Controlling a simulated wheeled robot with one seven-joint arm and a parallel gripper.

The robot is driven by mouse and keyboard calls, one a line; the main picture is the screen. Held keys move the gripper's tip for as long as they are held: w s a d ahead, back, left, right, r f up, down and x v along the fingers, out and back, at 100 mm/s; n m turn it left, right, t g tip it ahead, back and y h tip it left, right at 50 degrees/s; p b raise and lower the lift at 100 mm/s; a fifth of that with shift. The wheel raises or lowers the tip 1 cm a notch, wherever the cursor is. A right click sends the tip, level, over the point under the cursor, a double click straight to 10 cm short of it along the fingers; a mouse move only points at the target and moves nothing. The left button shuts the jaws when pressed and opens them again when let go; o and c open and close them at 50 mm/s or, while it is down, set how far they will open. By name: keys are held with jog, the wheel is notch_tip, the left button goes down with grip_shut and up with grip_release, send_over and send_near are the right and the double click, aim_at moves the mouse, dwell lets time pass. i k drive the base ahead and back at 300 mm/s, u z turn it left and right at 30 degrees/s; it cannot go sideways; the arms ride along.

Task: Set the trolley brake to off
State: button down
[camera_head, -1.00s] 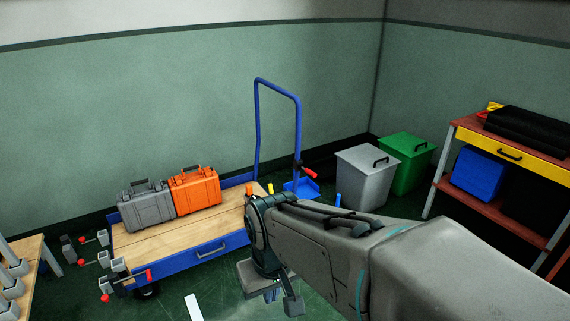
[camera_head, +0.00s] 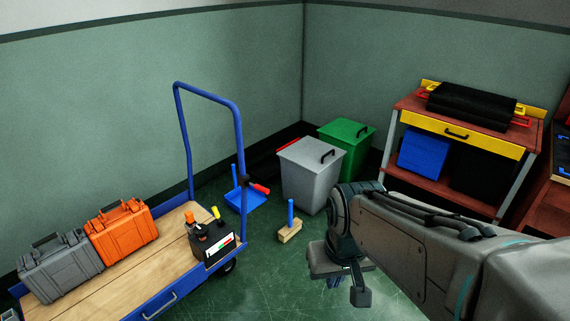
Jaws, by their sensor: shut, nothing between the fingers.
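The blue trolley (camera_head: 140,307) has a wooden deck and a tall blue push handle (camera_head: 208,97). A red-gripped lever (camera_head: 260,188) on a black mount sits on the handle's right post and points right, slightly down. It looks like the brake lever; its setting cannot be read. A dark box (camera_head: 205,232) with orange and yellow tops and a white, red and green label stands at the deck's right end. My gripper (camera_head: 345,283) hangs right of the trolley, apart from it and from the lever. It is shut and empty; my forearm partly hides it.
A blue dustpan (camera_head: 243,200) and a brush (camera_head: 290,230) are on the floor behind. Grey (camera_head: 308,180) and green (camera_head: 352,140) bins stand by the corner, a workbench (camera_head: 470,133) at right. Floor between trolley and gripper is clear.

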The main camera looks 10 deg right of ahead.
aim_at(258, 187)
jog(key=u, duration=0.1)
jog(key=i, duration=0.95)
jog(key=u, duration=0.55)
